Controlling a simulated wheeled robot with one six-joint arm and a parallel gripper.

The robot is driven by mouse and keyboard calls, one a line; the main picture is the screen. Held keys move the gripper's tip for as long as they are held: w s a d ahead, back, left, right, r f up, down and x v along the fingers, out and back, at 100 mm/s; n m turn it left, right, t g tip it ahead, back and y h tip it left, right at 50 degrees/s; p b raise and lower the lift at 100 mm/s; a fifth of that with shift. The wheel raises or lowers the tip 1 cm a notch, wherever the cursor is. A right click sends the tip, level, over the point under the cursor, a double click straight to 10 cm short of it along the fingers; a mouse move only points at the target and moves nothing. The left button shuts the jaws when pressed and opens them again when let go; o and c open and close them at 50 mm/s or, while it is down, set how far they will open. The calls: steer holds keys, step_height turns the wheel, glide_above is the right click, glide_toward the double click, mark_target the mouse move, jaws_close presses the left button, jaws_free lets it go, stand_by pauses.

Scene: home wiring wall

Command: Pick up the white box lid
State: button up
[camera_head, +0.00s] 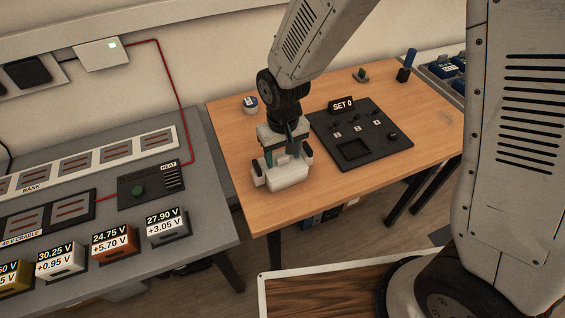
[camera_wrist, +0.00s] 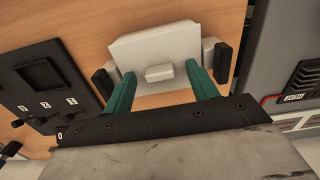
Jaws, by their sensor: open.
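The white box lid (camera_wrist: 155,42) is a pale slab with a small raised grip block (camera_wrist: 160,73) on it. It lies on a white box (camera_head: 288,178) near the front left of the wooden table. White side pieces with black pads (camera_wrist: 222,64) flank it. My gripper (camera_head: 281,158) points down over the box. In the wrist view its teal fingers (camera_wrist: 161,76) are apart, one on each side of the grip block, with gaps between. Whether the fingertips touch the lid I cannot tell. The gripper is open and empty.
A black panel marked SET 0 (camera_head: 360,136) lies right of the box. A small blue-and-white round item (camera_head: 250,104) stands behind it. The grey bench (camera_head: 215,205) with voltage-marked blocks (camera_head: 115,243) is left, across a gap. The table's front edge is close to the box.

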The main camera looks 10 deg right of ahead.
steer(key=c, duration=1.1)
